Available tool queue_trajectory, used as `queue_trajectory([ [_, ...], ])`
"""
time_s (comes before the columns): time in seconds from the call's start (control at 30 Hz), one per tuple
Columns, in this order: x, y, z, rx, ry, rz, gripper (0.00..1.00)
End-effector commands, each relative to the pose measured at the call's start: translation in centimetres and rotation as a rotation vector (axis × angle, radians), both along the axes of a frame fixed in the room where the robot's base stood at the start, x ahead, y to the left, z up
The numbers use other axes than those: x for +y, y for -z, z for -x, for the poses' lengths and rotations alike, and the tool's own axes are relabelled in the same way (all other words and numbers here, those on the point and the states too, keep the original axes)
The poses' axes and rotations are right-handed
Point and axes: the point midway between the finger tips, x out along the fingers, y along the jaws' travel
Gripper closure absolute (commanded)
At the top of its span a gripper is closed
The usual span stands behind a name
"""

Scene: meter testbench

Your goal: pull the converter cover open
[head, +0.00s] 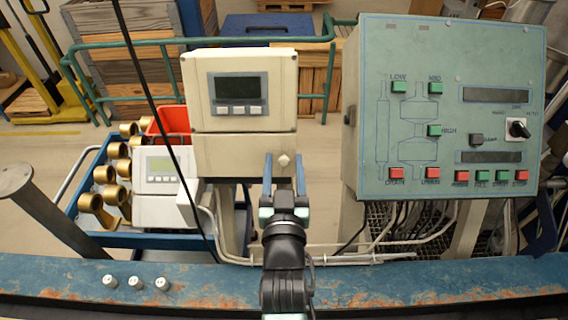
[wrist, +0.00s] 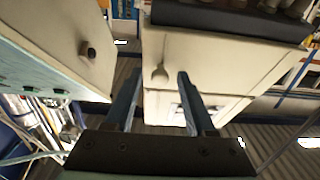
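The converter (head: 239,85) is a cream box with a dark display and several buttons on its upper part. Its lower cover (head: 235,155) is a plain cream panel and looks closed. A small cream knob (head: 283,160) sits at the cover's right end; it also shows in the wrist view (wrist: 160,73). My gripper (head: 284,168) is open in front of the cover's right end. In the wrist view my gripper (wrist: 158,75) has its fingertips either side of the knob, with visible gaps. I cannot tell how deep the knob lies between them.
A green control panel (head: 450,105) stands close to the right, with a black knob (wrist: 88,51) on its side. A white meter (head: 160,165) is at the left beside brass fittings (head: 104,174). A worn blue beam (head: 420,285) crosses the front.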

Motion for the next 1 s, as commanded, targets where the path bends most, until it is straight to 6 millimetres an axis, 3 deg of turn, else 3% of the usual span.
queue_trajectory([
  [0.03, 0.0, 0.0, 0.01, 0.0, 0.0, 0.0, 0.55],
  [0.3, 0.0, -0.01, 0.03, 0.0, 0.0, 0.0, 1.0],
  [1.0, 0.01, -0.01, 0.03, 0.0, 0.0, 0.0, 1.0],
])
